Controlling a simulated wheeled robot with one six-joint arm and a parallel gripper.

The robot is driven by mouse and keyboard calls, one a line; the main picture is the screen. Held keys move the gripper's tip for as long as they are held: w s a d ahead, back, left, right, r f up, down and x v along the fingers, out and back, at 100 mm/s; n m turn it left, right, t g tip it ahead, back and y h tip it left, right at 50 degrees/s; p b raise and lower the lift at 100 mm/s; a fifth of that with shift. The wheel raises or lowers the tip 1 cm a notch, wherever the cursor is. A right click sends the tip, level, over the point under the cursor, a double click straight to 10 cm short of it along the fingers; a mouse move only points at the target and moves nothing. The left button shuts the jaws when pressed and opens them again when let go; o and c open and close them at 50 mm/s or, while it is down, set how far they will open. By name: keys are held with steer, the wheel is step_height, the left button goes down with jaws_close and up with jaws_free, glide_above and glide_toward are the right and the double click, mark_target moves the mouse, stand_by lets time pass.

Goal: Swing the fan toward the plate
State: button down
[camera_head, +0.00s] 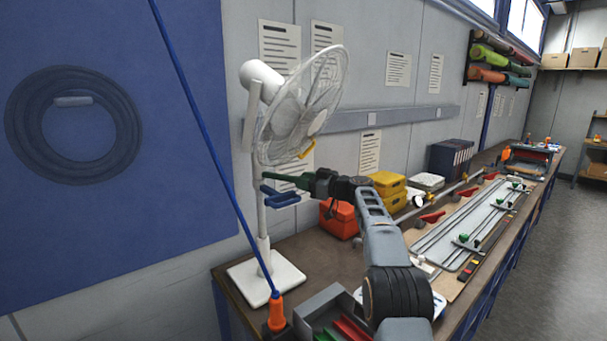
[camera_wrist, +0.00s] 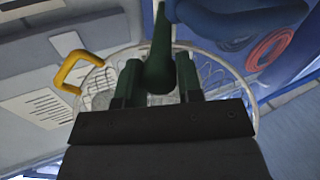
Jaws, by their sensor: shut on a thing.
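A white pedestal fan (camera_head: 305,100) stands on a square base (camera_head: 268,282) at the near left end of the bench. Its wire cage is turned toward the right of the head view. A yellow handle (camera_head: 307,150) sits at the cage's lower rim and also shows in the wrist view (camera_wrist: 72,70). A blue handle (camera_head: 281,198) sticks out by the pole. My gripper (camera_head: 312,180) is shut on a green handle (camera_head: 283,178), which shows between its fingers in the wrist view (camera_wrist: 159,60). A long grey plate (camera_head: 470,228) lies on the bench; I cannot tell whether it is the task's plate.
An orange box (camera_head: 339,218) and yellow cases (camera_head: 388,190) stand behind my arm. A grey tray (camera_head: 322,300) lies at the bench's near end. Floor (camera_head: 545,220) is clear to the right.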

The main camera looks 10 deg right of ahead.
steer(key=w+g+p, duration=0.1)
steer(key=p, duration=0.2)
steer(key=w+d+n+y+p, duration=0.1)
steer(key=p, duration=0.2)
steer(key=shift+d+r+g, duration=0.2)
steer(key=shift+g, duration=0.2)
steer(key=shift+f, duration=0.1)
steer(key=c, duration=0.8)
jaws_free()
steer(key=shift+f, duration=0.1)
steer(key=shift+b+v, duration=3.3)
steer(key=shift+v, duration=3.6)
